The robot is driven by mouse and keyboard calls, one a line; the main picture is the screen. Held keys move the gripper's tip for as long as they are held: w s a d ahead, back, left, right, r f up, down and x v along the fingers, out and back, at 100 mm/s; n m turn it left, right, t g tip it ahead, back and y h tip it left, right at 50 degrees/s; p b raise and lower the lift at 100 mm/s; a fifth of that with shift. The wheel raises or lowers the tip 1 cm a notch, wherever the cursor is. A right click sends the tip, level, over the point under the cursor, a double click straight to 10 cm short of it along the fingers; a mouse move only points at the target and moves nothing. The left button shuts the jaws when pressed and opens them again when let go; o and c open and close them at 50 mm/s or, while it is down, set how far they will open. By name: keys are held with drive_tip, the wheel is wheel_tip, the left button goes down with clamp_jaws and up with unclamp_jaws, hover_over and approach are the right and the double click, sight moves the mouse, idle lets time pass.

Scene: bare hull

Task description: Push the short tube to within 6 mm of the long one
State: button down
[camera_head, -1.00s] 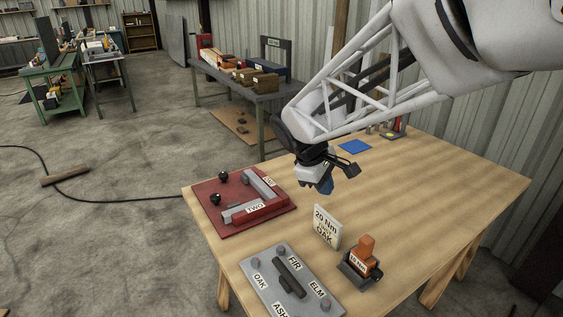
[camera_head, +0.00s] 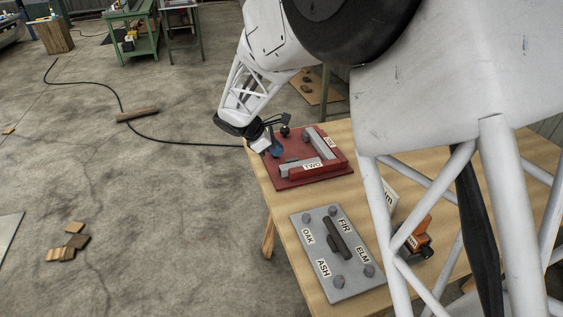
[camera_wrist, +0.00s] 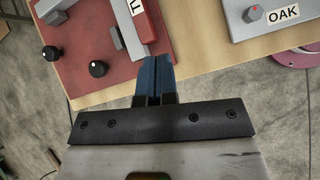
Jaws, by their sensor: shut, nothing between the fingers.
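Two grey square tubes lie on a red board (camera_head: 297,149) at the table's far left corner, set roughly at right angles. One tube (camera_head: 290,169) lies by the label TWO, the other (camera_head: 314,138) by the label ONE. I cannot tell surely which is shorter, nor the gap between them. My gripper (camera_head: 276,150) has blue fingers, shut and empty, over the board's left side. In the wrist view the fingertips (camera_wrist: 155,63) are just right of the end of the TWO tube (camera_wrist: 126,32); contact is unclear. The other tube (camera_wrist: 52,10) is at the top left.
Black knobs (camera_wrist: 97,68) stand on the board; one shows in the head view (camera_head: 284,131). A grey plate (camera_head: 317,262) with labelled knobs and a dark handle lies nearer. An orange block (camera_head: 419,232) stands right of it, partly behind my arm. The floor beyond the table edge is open.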

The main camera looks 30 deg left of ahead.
sight(284, 166)
drive_tip(key=s+a+f+n, duration=0.1)
drive_tip(key=a+f, duration=0.2)
drive_tip(key=a, duration=0.2)
drive_tip(key=s+a+f+n+t, duration=0.1)
drive_tip(key=a+f+n, duration=0.1)
drive_tip(key=a, duration=0.4)
drive_tip(key=shift+s+a+f+n, duration=0.2)
drive_tip(key=shift+s+f+n, duration=0.15)
drive_tip(key=shift+f, duration=0.35)
drive_tip(key=shift+w+d+f, duration=0.1)
drive_tip(key=x, duration=1)
drive_tip(key=shift+w, duration=0.2)
drive_tip(key=shift+w+d, duration=0.7)
drive_tip(key=shift+w, duration=0.1)
drive_tip(key=shift+w+d, duration=0.5)
drive_tip(key=shift+w, duration=0.1)
drive_tip(key=shift+w+d, duration=1)
drive_tip(key=shift+w, duration=0.2)
